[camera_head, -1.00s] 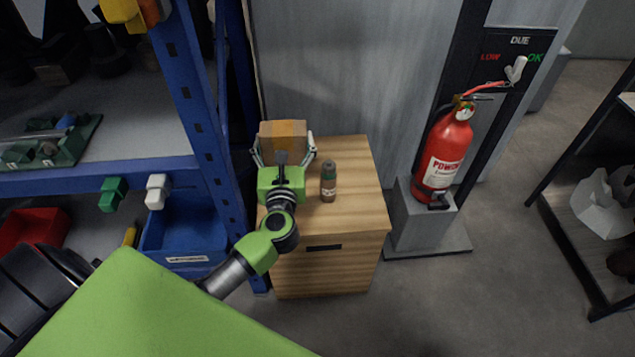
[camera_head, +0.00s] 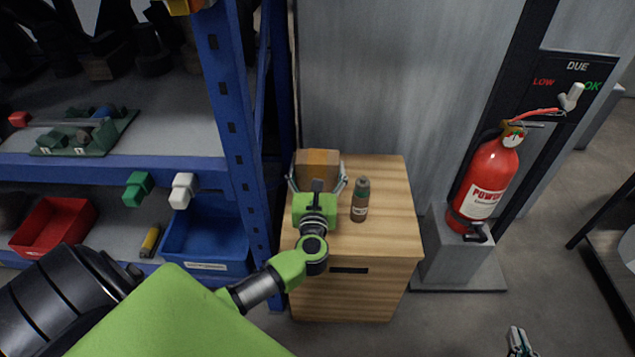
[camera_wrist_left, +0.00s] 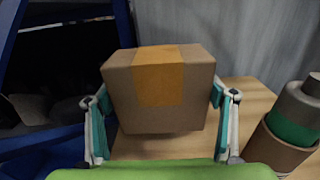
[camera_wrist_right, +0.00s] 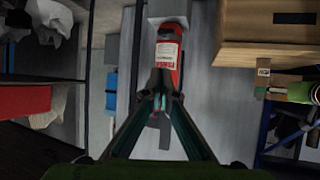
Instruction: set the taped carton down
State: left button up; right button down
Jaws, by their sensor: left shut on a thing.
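The carton (camera_head: 317,165) is a brown box with an orange-brown tape strip over its top and front. My left gripper (camera_head: 318,184) is shut on it from both sides, over the back left of the wooden cabinet's top (camera_head: 385,225). In the left wrist view the carton (camera_wrist_left: 120,95) sits level between the fingers (camera_wrist_left: 162,115). Whether its base touches the wood cannot be told. My right gripper (camera_head: 518,343) is at the lower right of the head view, away from the cabinet. In the right wrist view its fingertips (camera_wrist_right: 166,98) meet with nothing between them.
A brown and green bottle (camera_head: 360,200) stands on the cabinet, right of the carton. A blue rack post (camera_head: 240,130) rises close on the left. A red fire extinguisher (camera_head: 485,180) stands on a grey plinth (camera_head: 445,255) to the right. The cabinet top's front is clear.

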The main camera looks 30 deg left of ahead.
pick_arm(q)
jog(key=shift+f, duration=0.25)
notch_tip(320, 180, down, 3)
jog(key=shift+f+b, duration=0.1)
jog(key=shift+b, duration=0.75)
pick_arm(e)
jog(key=w+a+r+t+y, duration=0.1)
jog(key=w+a+r+t, duration=0.1)
jog(key=r, duration=0.6)
jog(key=w+t, duration=0.1)
jog(key=t, duration=0.1)
jog(key=shift+w+r+t+y, duration=0.3)
jog(key=shift+w+t, duration=0.05)
jog(key=shift+t, duration=0.05)
jog(key=shift+a+r, duration=0.1)
pick_arm(q)
jog(key=shift+f, duration=0.15)
jog(key=o, duration=1.4)
pick_arm(e)
jog(key=shift+r, duration=0.4)
jog(key=shift+f, duration=0.1)
